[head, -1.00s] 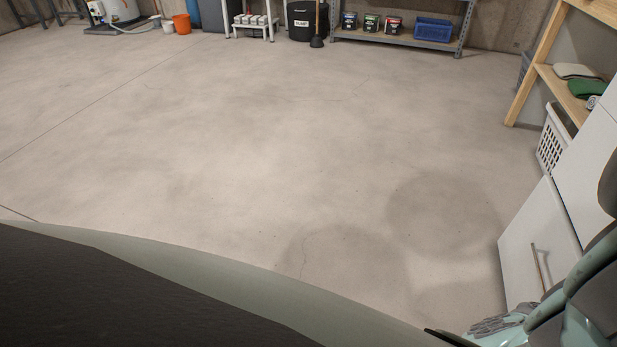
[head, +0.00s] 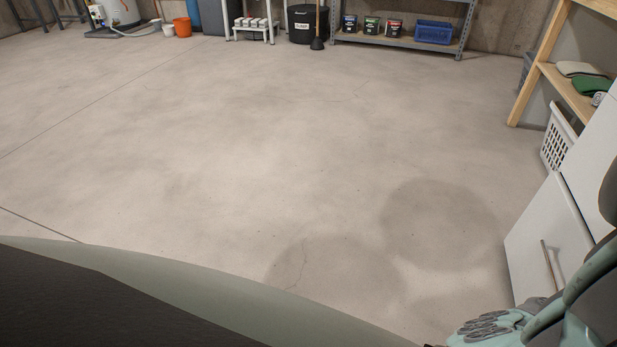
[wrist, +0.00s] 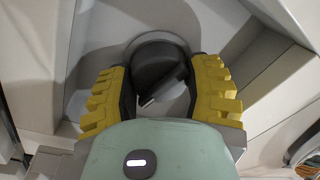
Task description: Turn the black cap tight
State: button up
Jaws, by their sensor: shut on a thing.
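The black cap (wrist: 150,62) shows in the wrist view as a round dark knob with a raised bar across it and a pale mark at the bar's lower end. It sits in a light grey recess (wrist: 185,105). My gripper (wrist: 163,80) has its yellow ribbed fingers on both sides of the cap and is shut on it. My green wrist housing hides the area below the cap. The cap and the gripper's fingers do not show in the head view. I cannot tell how tight the cap is.
A white basket (head: 556,141) and wooden shelf (head: 535,78) are beyond. The concrete floor (head: 250,150) is clear.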

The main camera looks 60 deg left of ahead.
jog(key=m+b, duration=0.1)
jog(key=m, duration=0.1)
jog(key=m+b, duration=0.2)
jog(key=shift+a+f+m, duration=0.1)
jog(key=shift+f+m, duration=0.3)
jog(key=shift+m+h+b, duration=0.3)
jog(key=shift+m+b, duration=0.85)
jog(key=shift+m, duration=0.55)
jog(key=shift+w+r, duration=0.1)
jog(key=o, duration=1.2)
jog(key=shift+r, duration=0.2)
jog(key=shift+o, duration=0.2)
jog(key=shift+r, duration=0.1)
